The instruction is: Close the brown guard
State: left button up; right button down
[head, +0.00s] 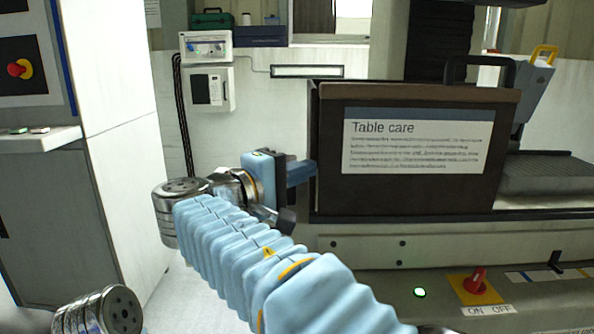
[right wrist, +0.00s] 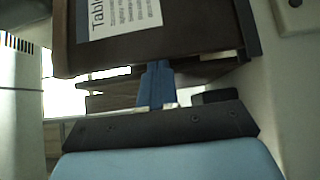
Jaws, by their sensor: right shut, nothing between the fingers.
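The brown guard (head: 420,188) is an upright panel on the machine, with a white "Table care" label (head: 418,141) and a dark handle (head: 482,62) above its top right. It also shows in the right wrist view (right wrist: 200,42), at an angle, with darker parts behind its edge. My right gripper (head: 314,170) is shut and empty, its blue fingers at the guard's left edge. In the right wrist view its fingertips (right wrist: 158,68) reach that edge; I cannot tell whether they touch. My left gripper is not in view.
Below the guard is a machine front with a green light (head: 419,292) and a red switch on a yellow plate (head: 476,287). A grey cabinet with a red stop button (head: 19,68) stands left. A grey ribbed surface (head: 550,175) lies to the guard's right.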

aim_at(501, 171)
jog(key=shift+d, duration=0.1)
jog(key=d+b, duration=0.3)
jog(key=d, duration=0.3)
jog(key=d+b, duration=0.3)
jog(key=d, duration=0.2)
jog(key=d+b, duration=0.3)
jog(key=d, duration=0.3)
jog(key=shift+d+f, duration=0.3)
jog(key=shift+f, duration=0.1)
jog(key=d+b, duration=0.1)
jog(key=d, duration=0.4)
jog(key=d+b, duration=0.1)
jog(key=d, duration=0.5)
jog(key=d+b, duration=0.1)
jog(key=d, duration=0.5)
jog(key=shift+d+r, duration=0.25)
jog(key=shift+r, duration=0.15)
jog(key=shift+s+d+r+b, duration=0.1)
jog(key=shift+d+b, duration=0.2)
jog(key=shift+d, duration=0.5)
